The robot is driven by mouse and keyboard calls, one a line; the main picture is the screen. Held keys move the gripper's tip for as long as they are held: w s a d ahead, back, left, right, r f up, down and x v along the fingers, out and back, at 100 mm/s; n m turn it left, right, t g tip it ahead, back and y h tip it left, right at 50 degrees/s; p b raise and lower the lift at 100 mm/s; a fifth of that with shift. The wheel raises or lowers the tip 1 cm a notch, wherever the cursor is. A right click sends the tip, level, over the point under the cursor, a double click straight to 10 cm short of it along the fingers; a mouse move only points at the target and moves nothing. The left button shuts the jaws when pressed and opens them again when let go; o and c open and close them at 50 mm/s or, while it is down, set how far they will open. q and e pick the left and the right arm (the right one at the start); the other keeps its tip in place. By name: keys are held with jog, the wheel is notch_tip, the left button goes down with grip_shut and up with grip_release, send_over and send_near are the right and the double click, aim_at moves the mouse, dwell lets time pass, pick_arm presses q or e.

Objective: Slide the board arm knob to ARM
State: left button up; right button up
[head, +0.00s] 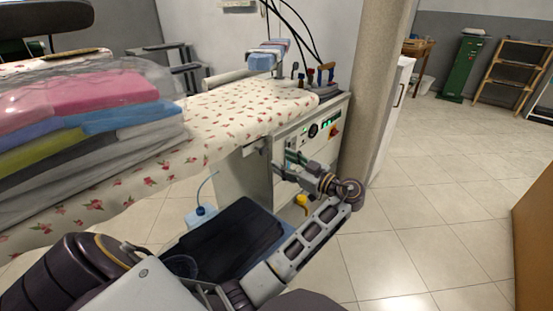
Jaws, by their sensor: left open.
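The ironing station's front control panel (312,128) faces me, with a round black dial (313,130), a lit green display (326,124) and a red switch (334,131). The labels are too small to read, so I cannot tell which control is the board arm knob or how it is set. My left gripper (286,161) is open, in front of the cabinet and just below the panel's left part. It partly covers the panel's lower left. I see nothing between its fingers. My right gripper is not in view.
A floral ironing board (240,102) spans the left, with folded clothes (85,110) stacked on it. A blue-white iron (268,56) and cables are at the back. A thick column (372,90) stands right of the cabinet. The tiled floor (440,190) at right is clear.

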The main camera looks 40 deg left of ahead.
pick_arm(q)
jog(key=shift+s+d, duration=0.1)
jog(key=shift+d, duration=1)
